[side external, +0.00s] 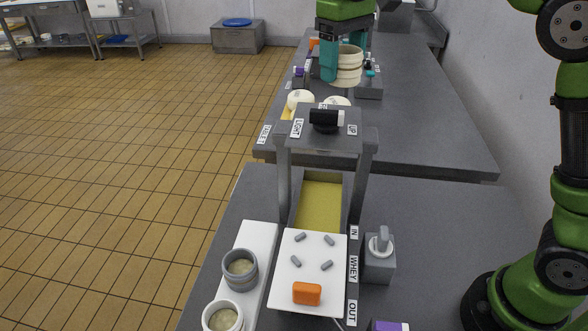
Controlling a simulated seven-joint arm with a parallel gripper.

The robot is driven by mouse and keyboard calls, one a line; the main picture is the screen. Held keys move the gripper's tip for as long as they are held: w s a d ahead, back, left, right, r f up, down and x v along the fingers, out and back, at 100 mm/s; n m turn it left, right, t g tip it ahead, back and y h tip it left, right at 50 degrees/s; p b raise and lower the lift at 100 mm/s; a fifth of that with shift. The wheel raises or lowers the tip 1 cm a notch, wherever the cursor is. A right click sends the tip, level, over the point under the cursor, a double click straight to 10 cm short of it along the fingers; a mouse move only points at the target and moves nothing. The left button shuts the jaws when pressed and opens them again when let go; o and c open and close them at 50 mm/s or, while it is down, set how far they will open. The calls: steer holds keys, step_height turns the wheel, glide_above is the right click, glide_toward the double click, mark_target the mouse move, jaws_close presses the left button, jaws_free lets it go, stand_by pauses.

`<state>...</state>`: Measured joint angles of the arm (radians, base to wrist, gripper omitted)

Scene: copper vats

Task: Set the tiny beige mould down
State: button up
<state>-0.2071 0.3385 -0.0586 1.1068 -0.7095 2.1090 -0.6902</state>
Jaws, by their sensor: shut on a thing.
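My gripper (346,66) is at the top of the side view, over the far grey table. Its teal fingers are shut on the tiny beige mould (347,72), a pale, ribbed, round piece. The mould looks upright between the fingers. The right finger is partly hidden behind it. I cannot tell from this one view whether the mould's underside touches anything below.
Two pale round pieces (300,98) lie nearer, behind a grey stand (315,141) with a black-and-white cylinder (326,118). A grey block (369,90) sits just right of the mould. The far table (430,135) is clear at right. A white tray (317,265) is in front.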

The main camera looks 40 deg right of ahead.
steer(key=w+a+n, duration=0.2)
steer(key=a, duration=0.8)
steer(key=n, duration=0.1)
glide_above(253, 236)
step_height(253, 236, down, 19)
steer(key=shift+f, duration=0.15)
step_height(253, 236, down, 10)
steer(key=shift+r, duration=0.2)
steer(key=shift+f, duration=0.15)
steer(key=o, duration=1.1)
